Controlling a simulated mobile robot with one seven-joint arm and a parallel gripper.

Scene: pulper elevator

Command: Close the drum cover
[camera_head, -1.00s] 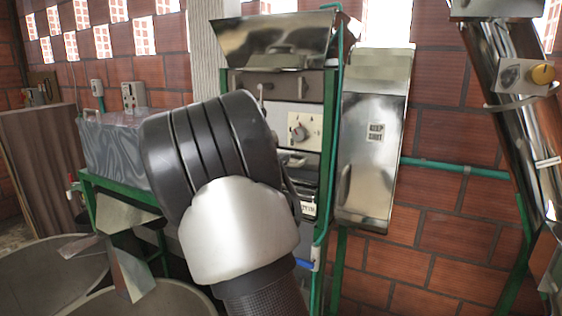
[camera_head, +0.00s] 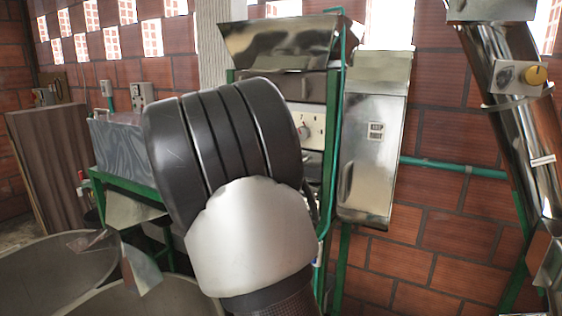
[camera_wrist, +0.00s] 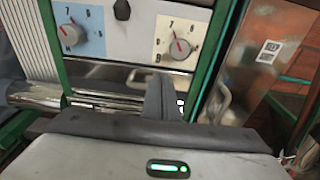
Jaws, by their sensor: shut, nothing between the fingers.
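A steel cover marked KEEP SHUT (camera_head: 373,150) hangs upright on the right side of the green-framed machine. It shows tilted at the right of the wrist view (camera_wrist: 262,65), with a curved handle (camera_wrist: 222,98) near its lower left. I cannot tell whether this is the drum cover or how far it stands open. A second steel strip with a handle (camera_wrist: 135,75) lies below the dial panel. My gripper (camera_wrist: 165,92) is shut and empty, in front of this strip and left of the marked cover's handle. In the head view my arm hides the gripper and the machine's lower front.
The panel has a blue dial (camera_wrist: 76,30) and a cream dial (camera_wrist: 178,48). A green post (camera_wrist: 215,60) stands between panel and marked cover. A steel hopper (camera_head: 280,42) tops the machine. Round tubs (camera_head: 55,265) stand at lower left; a slanted steel tube (camera_head: 535,130) at right.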

